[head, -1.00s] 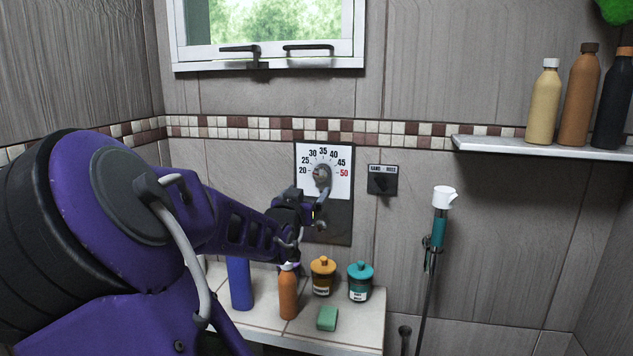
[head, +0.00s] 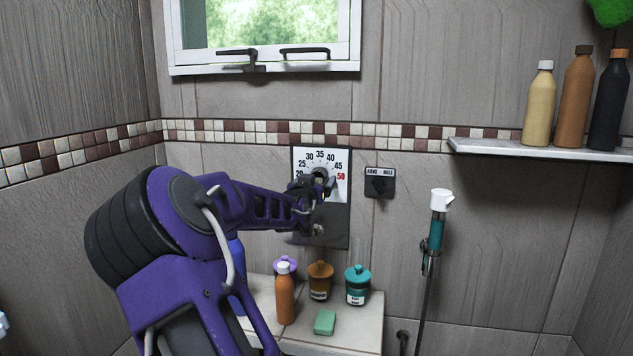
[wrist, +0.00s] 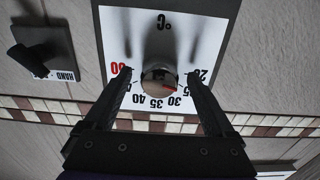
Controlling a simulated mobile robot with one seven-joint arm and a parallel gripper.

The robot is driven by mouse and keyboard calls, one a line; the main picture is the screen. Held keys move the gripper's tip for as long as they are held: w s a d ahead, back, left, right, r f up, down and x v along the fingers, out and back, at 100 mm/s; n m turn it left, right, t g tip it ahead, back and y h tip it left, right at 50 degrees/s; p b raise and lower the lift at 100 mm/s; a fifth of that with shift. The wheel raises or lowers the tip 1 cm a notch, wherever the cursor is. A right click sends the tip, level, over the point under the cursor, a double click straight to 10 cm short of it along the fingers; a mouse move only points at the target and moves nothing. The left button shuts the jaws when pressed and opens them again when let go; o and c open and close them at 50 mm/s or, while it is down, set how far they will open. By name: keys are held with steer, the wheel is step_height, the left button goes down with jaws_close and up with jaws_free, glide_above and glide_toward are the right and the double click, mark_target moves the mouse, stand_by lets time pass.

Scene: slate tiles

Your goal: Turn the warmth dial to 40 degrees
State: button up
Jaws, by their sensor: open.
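The warmth dial knob (wrist: 158,82) is round and grey, on a white scale plate (head: 338,160) marked 20 to 50, with 50 in red. In the wrist view the plate (wrist: 185,40) appears upside down. A red mark on the knob points roughly between 25 and 30. My gripper (head: 322,186) is in front of the dial, partly hiding the knob in the head view. In the wrist view my gripper (wrist: 160,73) is open, with one finger on each side of the knob. I cannot tell whether either finger touches it.
A dark HAND/HOSE switch (head: 380,183) is right of the dial. Below, a tiled ledge (head: 355,325) holds an orange bottle (head: 285,298), lidded jars (head: 357,284) and green soap (head: 325,322). A shower wand (head: 437,235) and bottle shelf (head: 540,148) are further right.

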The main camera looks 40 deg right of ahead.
steer(key=c, duration=1.4)
steer(key=shift+o, duration=0.2)
steer(key=shift+m+b, duration=0.3)
steer(key=shift+b, duration=0.1)
steer(key=m+b, duration=0.3)
steer(key=shift+f+m, duration=0.15)
steer(key=shift+m, duration=0.15)
steer(key=m+b, duration=0.3)
steer(key=m, duration=0.2)
steer(key=shift+b, duration=0.3)
steer(key=m, duration=0.5)
steer(key=shift+r+m, duration=0.3)
steer(key=shift+m, duration=0.1)
steer(key=m, duration=0.5)
steer(key=shift+w+m, duration=0.1)
steer(key=shift+m, duration=0.3)
